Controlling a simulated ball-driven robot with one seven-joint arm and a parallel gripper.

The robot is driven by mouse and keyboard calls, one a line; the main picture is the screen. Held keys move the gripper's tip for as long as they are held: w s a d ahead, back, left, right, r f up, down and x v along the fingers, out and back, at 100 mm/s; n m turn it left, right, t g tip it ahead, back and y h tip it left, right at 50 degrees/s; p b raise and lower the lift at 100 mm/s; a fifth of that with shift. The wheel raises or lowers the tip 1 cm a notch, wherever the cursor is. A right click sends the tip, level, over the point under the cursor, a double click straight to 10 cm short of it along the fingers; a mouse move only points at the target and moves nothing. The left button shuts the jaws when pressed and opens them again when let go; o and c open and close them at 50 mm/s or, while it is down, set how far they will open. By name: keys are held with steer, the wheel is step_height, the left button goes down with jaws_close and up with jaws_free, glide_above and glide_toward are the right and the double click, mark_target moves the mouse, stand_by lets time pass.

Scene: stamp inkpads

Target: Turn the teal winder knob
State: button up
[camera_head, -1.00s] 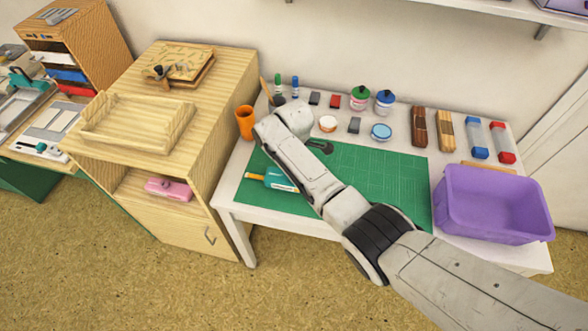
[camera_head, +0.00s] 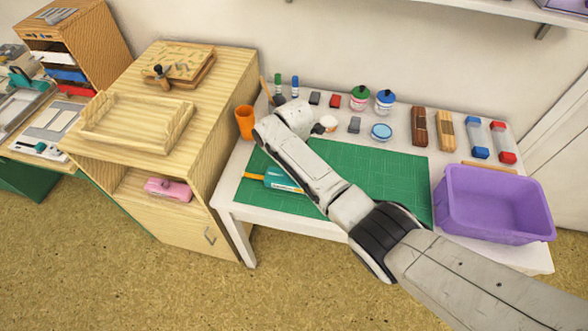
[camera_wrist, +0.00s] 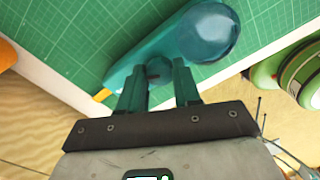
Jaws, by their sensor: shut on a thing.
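The teal winder (camera_head: 283,178) lies on the green cutting mat, partly hidden behind my arm in the head view. In the wrist view the teal winder body (camera_wrist: 150,62) runs diagonally across the mat and has a large rounded glossy end (camera_wrist: 208,32). A small round teal knob (camera_wrist: 158,68) shows between the fingers. My gripper (camera_wrist: 159,85) is shut on this knob, a dark teal finger on either side. The fingers hide parts of the knob and body. In the head view my gripper is hidden behind my arm.
The green mat (camera_head: 385,185) is mostly bare to the right. An orange cup (camera_head: 245,122) stands at the table's left. Ink pots (camera_head: 359,98), stamp pads and blocks line the back. A purple bin (camera_head: 495,215) stands at the right. A wooden cabinet (camera_head: 225,75) adjoins the left.

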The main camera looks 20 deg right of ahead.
steer(key=shift+n, duration=0.4)
steer(key=o, duration=1.1)
steer(key=shift+c, duration=0.2)
steer(key=shift+m, duration=0.3)
